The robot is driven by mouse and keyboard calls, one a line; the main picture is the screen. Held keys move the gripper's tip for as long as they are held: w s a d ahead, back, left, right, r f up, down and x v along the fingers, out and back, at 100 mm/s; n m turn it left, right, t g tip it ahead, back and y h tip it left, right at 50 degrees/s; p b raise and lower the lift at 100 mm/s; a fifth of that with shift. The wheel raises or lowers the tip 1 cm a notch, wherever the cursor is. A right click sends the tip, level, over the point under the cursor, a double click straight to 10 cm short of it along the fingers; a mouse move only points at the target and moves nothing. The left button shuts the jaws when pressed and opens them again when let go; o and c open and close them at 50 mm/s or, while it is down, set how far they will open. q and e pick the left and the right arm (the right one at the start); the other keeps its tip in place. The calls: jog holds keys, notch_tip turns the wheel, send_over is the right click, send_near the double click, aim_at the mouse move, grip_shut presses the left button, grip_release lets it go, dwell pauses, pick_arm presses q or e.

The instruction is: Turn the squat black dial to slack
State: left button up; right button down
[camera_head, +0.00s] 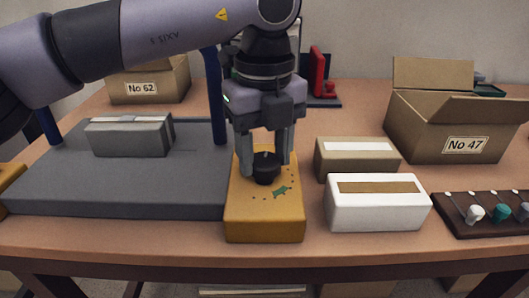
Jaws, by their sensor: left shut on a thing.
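The squat black dial (266,169) sits on top of a yellow box (264,222) near the front middle of the table. Small dark marks and a green symbol show on the box around and in front of the dial. My left gripper (266,163) points straight down over the box, with its two fingers on either side of the dial, shut on it. The fingers partly cover the dial's sides. I cannot tell which mark the dial points to. My right gripper is not in view.
A grey platform (120,190) with a grey box (130,137) lies left. A tan box (357,157) and a white box (376,203) stand close on the right. An open carton labelled No 47 (425,130) and a dark rack (490,217) are farther right.

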pick_arm(q)
jog(key=shift+n, duration=0.8)
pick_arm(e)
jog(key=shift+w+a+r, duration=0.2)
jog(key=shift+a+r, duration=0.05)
pick_arm(q)
jog(key=shift+n, duration=0.3)
jog(key=o, duration=1)
jog(key=shift+o, duration=0.2)
